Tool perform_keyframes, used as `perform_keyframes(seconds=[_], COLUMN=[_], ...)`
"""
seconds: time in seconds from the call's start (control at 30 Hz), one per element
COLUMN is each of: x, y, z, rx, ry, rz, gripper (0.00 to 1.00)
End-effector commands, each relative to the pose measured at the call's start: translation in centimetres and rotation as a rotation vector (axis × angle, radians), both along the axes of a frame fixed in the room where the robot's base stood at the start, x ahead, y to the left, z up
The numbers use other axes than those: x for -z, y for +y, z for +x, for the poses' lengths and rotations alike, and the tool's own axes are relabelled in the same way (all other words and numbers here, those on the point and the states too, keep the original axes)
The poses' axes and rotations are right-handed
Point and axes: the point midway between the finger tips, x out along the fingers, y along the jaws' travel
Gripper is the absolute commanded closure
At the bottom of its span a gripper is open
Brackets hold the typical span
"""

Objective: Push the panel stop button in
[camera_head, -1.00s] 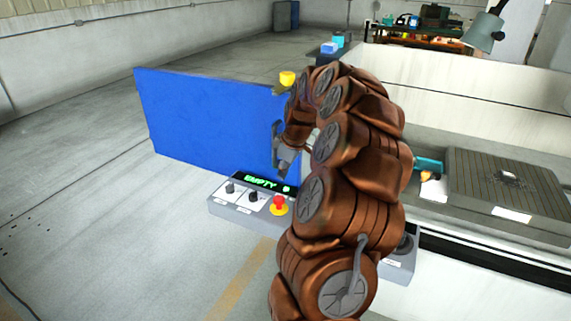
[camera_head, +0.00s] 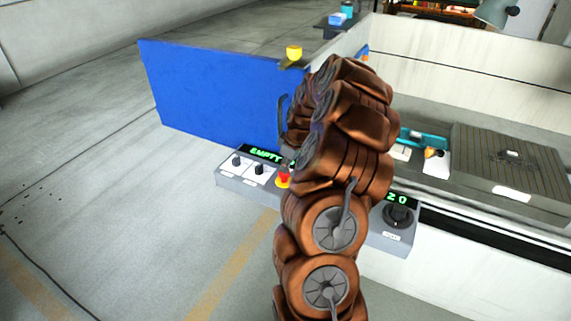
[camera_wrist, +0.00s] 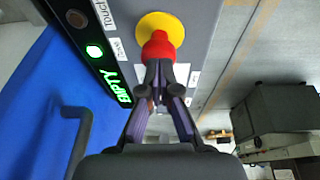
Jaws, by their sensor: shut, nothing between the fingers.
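The stop button is a red mushroom head on a yellow round base on the grey control panel (camera_head: 228,181). In the head view the red button (camera_head: 284,174) shows at the left edge of my arm, partly covered. In the wrist view the button (camera_wrist: 158,45) is at upper middle, with its yellow base (camera_wrist: 160,22) beyond it. My gripper (camera_wrist: 158,70) is shut and empty, its fingertips at the near edge of the red head. I cannot tell whether they touch it. In the head view my arm hides the gripper.
A green-lettered display (camera_head: 264,154) and two black knobs sit left of the button. A larger knob (camera_head: 398,214) is at the panel's right end. A blue upright sheet (camera_head: 210,95) with a grey handle stands behind the panel. Open floor lies in front.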

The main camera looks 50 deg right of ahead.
Motion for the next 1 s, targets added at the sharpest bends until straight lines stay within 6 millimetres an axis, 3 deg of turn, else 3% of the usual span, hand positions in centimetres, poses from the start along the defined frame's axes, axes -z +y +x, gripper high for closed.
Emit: perform_keyframes(seconds=[0.53, 1.0], x=[2.4, 2.8], y=[-0.1, 0.1], z=[0.0, -0.2], rx=[-0.001, -0.002], ry=[0.001, 0.01], rz=[-0.001, 0.007], gripper=[1.0, 1.0])
